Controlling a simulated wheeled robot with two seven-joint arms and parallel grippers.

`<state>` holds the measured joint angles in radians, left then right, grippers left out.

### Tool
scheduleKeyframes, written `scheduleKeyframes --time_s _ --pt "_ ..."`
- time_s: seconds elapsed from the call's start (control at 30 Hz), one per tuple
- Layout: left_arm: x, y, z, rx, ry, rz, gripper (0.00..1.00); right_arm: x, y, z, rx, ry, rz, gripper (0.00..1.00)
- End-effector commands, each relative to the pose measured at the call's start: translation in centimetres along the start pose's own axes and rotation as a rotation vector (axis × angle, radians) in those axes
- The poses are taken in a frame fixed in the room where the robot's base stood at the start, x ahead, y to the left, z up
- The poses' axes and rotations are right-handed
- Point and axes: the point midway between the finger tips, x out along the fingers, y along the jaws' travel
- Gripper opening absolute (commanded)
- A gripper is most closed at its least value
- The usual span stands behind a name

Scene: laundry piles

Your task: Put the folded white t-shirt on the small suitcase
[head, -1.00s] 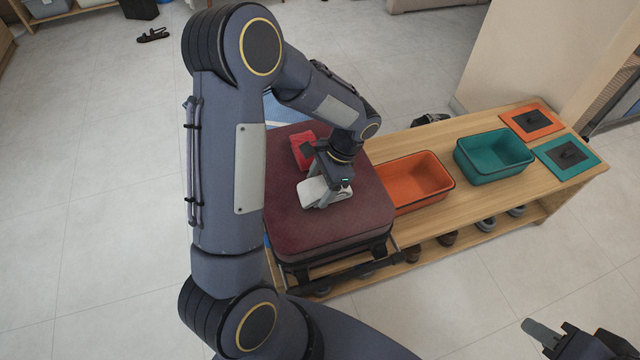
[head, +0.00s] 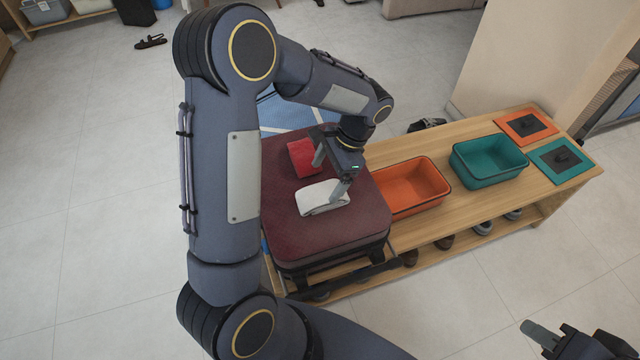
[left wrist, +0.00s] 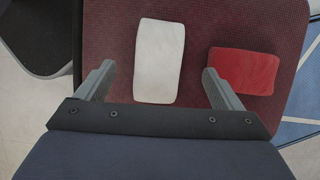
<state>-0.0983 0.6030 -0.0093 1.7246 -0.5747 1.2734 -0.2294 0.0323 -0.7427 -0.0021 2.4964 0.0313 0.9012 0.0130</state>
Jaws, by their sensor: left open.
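The folded white t-shirt (head: 322,197) lies flat on the dark red top of the small suitcase (head: 300,238). In the left wrist view the white t-shirt (left wrist: 159,60) lies ahead of and between the fingers, clear of both. My left gripper (head: 329,178) is open and empty just above the suitcase, behind the t-shirt; it also shows in the left wrist view (left wrist: 158,84). My right gripper (head: 548,340) is at the bottom right corner, far from the suitcase, partly cut off by the frame.
A folded red cloth (head: 304,158) lies on the suitcase beside the white t-shirt. An orange bin (head: 418,200) and a teal bin (head: 489,178) stand on the wooden bench (head: 470,128), right of the suitcase. Shoes sit on the shelf below.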

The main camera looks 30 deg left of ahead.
Motion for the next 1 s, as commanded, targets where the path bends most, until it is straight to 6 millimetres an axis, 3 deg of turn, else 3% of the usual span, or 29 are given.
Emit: scheduleKeyframes --time_s 0.03,0.2,0.47,0.67,0.8,1.0 --pt "-1.4 0.0 0.0 0.001 0.004 -0.003 0.88 -0.4 -0.2 -0.2 0.000 0.000 0.000 0.32" --pt "-4.2 0.0 0.0 0.000 0.002 -0.001 0.88 -0.9 -0.4 -0.5 0.000 0.000 0.000 0.32" --pt "-6.3 0.2 1.2 -0.031 0.039 0.013 0.88 -1.1 -0.5 -0.6 0.000 0.000 0.000 0.32" --pt "-8.6 2.4 7.0 -0.202 0.255 0.095 0.88 -1.1 -0.5 -0.5 0.000 0.000 0.000 0.32" --pt "-9.5 5.5 11.3 -0.364 0.452 0.173 0.88 -1.1 -0.5 -0.5 0.000 0.000 0.000 0.32" --pt "-9.4 10.1 15.3 -0.589 0.724 0.278 0.88 -1.1 -0.5 -0.5 0.000 0.000 0.000 0.32"
